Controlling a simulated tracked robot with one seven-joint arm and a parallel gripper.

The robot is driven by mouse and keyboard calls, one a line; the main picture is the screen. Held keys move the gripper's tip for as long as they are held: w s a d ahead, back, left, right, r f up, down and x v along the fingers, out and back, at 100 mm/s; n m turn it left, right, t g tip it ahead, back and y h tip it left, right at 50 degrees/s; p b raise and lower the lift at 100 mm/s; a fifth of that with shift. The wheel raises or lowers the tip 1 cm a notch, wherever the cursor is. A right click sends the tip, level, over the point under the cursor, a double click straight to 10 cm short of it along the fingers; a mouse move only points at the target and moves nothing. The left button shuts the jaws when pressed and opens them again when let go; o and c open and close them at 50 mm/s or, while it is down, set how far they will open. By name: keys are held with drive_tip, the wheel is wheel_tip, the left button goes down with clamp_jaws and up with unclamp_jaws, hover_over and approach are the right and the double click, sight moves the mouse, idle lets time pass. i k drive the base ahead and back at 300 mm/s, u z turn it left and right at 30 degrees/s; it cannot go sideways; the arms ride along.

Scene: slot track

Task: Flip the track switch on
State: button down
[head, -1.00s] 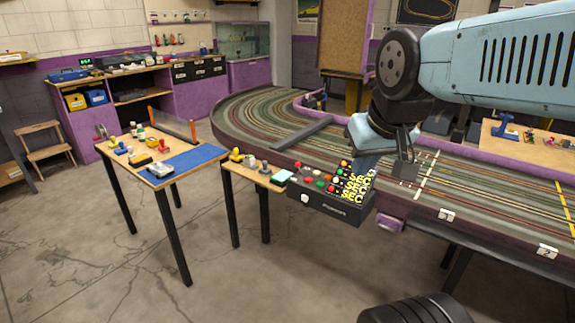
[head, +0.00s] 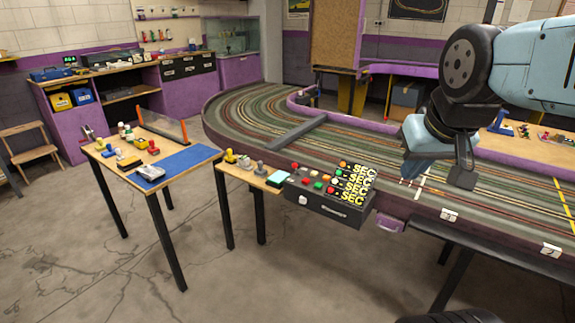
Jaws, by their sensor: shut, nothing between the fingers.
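A dark control box (head: 318,203) stands at the near edge of the slot track (head: 250,122). Its sloped top carries several coloured buttons, some red, green, yellow and white, and yellow lettering on the right part. I cannot tell which of these controls is the track switch, or how it is set. My gripper (head: 461,180) is shut and empty. It hangs above the track to the right of the box, apart from it.
A small wooden shelf (head: 238,178) with knobs adjoins the box on the left. A table (head: 200,152) with a blue mat and small items stands further left. A purple drawer-like part (head: 390,224) sits right of the box. The concrete floor in front is mostly clear.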

sight(293, 165)
drive_tip(key=z, duration=0.1)
drive_tip(key=i, duration=1)
drive_tip(key=u, duration=0.1)
